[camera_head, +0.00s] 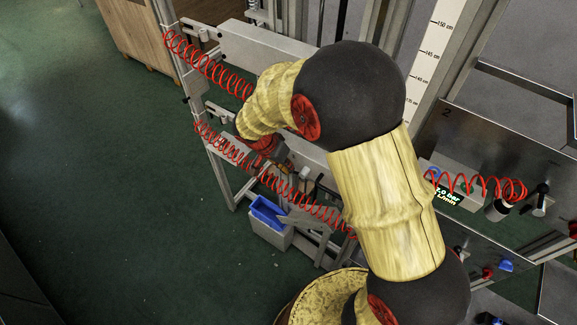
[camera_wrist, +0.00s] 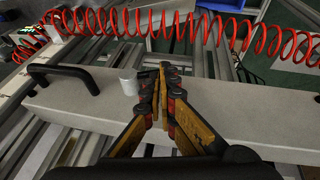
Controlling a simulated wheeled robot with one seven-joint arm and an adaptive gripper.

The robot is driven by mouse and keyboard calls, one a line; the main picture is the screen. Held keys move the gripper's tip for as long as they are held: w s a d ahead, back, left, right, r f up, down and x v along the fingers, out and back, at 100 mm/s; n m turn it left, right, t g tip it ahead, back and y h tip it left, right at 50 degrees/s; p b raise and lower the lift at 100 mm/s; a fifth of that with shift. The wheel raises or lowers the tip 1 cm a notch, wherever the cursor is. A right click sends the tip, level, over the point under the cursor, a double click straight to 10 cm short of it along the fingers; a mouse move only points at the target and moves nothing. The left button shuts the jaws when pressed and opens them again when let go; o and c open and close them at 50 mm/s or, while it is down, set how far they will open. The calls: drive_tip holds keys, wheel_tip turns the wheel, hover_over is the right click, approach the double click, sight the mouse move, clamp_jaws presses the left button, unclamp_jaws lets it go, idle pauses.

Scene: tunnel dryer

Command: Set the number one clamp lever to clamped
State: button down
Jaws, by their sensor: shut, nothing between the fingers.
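My gripper (camera_wrist: 160,75) is shut and empty, its fingertips together above a long pale grey beam in the wrist view. A short whitish cylinder (camera_wrist: 128,83) stands on the beam just left of the fingertips. I cannot tell whether it belongs to the number one clamp lever. A black bar handle (camera_wrist: 62,75) sits on the beam further left. In the head view my arm covers much of the middle, and the fingertips are hard to make out. No lever marked number one can be read in either view.
Red coiled hoses (camera_head: 207,65) stretch across the frame, one passing just beyond my fingertips in the wrist view (camera_wrist: 190,25). A blue-lined bin (camera_head: 268,212) stands below. A panel marked 2 (camera_head: 470,130) and a pressure display (camera_head: 447,195) are at right. Green floor at left is clear.

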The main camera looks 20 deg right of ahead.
drive_tip(key=shift+w+a+f+g+h, duration=0.15)
drive_tip(key=shift+f+g+h, duration=0.35)
drive_tip(key=shift+g, duration=0.3)
drive_tip(key=shift+f+n+g+h, duration=0.5)
drive_tip(key=shift+f+g+h, duration=0.3)
drive_tip(key=shift+g+h, duration=0.35)
drive_tip(key=shift+f+n+g+h, duration=0.5)
drive_tip(key=shift+f+g+h, duration=0.25)
drive_tip(key=shift+g+h, duration=0.4)
drive_tip(key=shift+s+d+f+b, duration=0.15)
drive_tip(key=shift+s+d+f, duration=0.15)
drive_tip(key=shift+f, duration=0.15)
drive_tip(key=shift+s+d+f+b, duration=0.15)
drive_tip(key=shift+s+f, duration=0.15)
drive_tip(key=shift+f, duration=0.1)
idle(4.1)
